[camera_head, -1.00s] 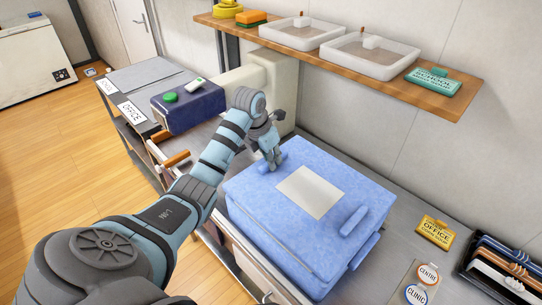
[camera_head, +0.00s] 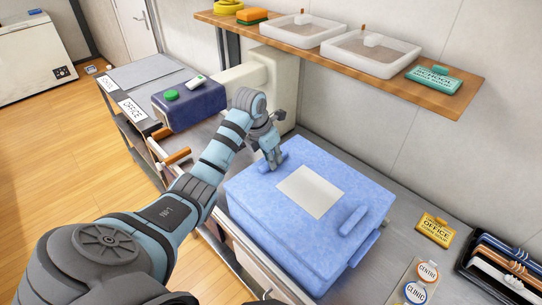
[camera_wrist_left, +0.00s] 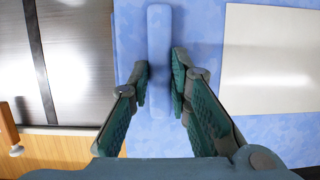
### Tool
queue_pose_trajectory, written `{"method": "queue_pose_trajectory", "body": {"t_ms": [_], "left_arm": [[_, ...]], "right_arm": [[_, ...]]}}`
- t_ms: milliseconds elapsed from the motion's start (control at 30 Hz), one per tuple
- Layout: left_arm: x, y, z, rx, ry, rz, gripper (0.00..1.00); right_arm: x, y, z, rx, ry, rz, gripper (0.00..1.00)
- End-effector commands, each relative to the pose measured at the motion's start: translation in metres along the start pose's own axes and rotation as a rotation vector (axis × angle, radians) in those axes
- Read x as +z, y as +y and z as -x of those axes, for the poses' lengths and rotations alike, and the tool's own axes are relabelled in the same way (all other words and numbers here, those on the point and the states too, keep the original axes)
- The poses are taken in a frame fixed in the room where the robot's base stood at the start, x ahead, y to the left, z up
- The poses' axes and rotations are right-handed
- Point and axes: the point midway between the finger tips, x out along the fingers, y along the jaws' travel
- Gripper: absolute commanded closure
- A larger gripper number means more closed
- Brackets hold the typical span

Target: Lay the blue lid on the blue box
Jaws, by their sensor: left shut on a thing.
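The blue lid (camera_head: 255,192) is a flat light-blue slab with a blank white sheet on top and a raised bar handle near each end. It lies over the blue box (camera_head: 330,283). I cannot tell from here whether a gap separates them. My left gripper (camera_head: 273,163) is over the lid's far-left handle. In the left wrist view, the fingers of my left gripper (camera_wrist_left: 159,88) stand on either side of this handle (camera_wrist_left: 159,45), shut on it. The white sheet (camera_wrist_left: 270,60) is to the right there. My right gripper is not in view.
A dark-blue box (camera_head: 190,107) with a green knob stands behind left. A shelf (camera_head: 455,100) with white trays hangs above on the wall. A yellow office sign (camera_head: 435,230) and a dark rack (camera_head: 470,265) are to the right. Bare grey counter (camera_head: 400,205) shows between.

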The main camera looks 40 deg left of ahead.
Motion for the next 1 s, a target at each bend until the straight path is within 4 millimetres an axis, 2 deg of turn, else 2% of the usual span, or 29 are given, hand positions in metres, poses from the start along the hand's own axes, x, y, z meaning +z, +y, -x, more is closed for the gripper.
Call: {"method": "queue_pose_trajectory", "body": {"t_ms": [133, 167, 300, 533, 667, 1000], "left_arm": [[0.0001, -0.0001, -0.0002, 0.0, 0.0, 0.0, 1.0], [0.0001, -0.0001, -0.0002, 0.0, -0.001, 0.0, 0.8], [0.0001, 0.0, -0.0002, 0.0, -0.001, 0.0, 0.59], [0.0, 0.0, -0.0002, 0.0, 0.0, 0.0, 0.57], [0.0, 0.0, -0.0003, 0.0, 0.0, 0.0, 0.36], [0.0008, 0.0, 0.0022, 0.0, 0.0, 0.0, 0.35]], "right_arm": [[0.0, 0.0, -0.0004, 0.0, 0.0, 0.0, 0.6], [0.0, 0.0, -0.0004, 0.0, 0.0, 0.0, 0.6], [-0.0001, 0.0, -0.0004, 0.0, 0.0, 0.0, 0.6], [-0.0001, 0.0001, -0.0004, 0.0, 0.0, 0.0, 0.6], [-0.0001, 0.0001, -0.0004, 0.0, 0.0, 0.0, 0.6], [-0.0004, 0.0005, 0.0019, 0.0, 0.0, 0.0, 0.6]]}}
